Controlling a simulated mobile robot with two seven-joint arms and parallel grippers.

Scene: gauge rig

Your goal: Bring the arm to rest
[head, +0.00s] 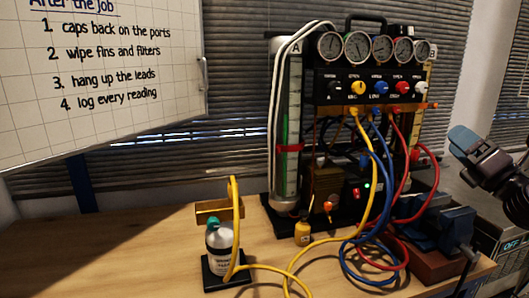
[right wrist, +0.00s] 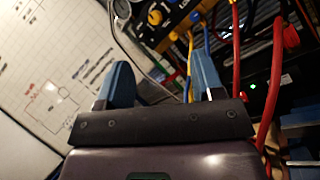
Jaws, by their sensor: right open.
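My right gripper (head: 460,142) is at the right edge of the head view, raised in the air to the right of the gauge rig (head: 372,85). In the right wrist view its two blue fingers (right wrist: 162,82) stand apart with nothing between them. The rig, its gauges and its hoses show beyond the fingers there, apart from them. My left gripper is not in the head view.
A wooden bench (head: 130,235) carries the rig, a blue vise (head: 440,228), a white bottle (head: 220,250) and a small yellow container (head: 303,234). Yellow, blue and red hoses loop over the bench front. A whiteboard (head: 100,75) hangs at left. The bench's left part is clear.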

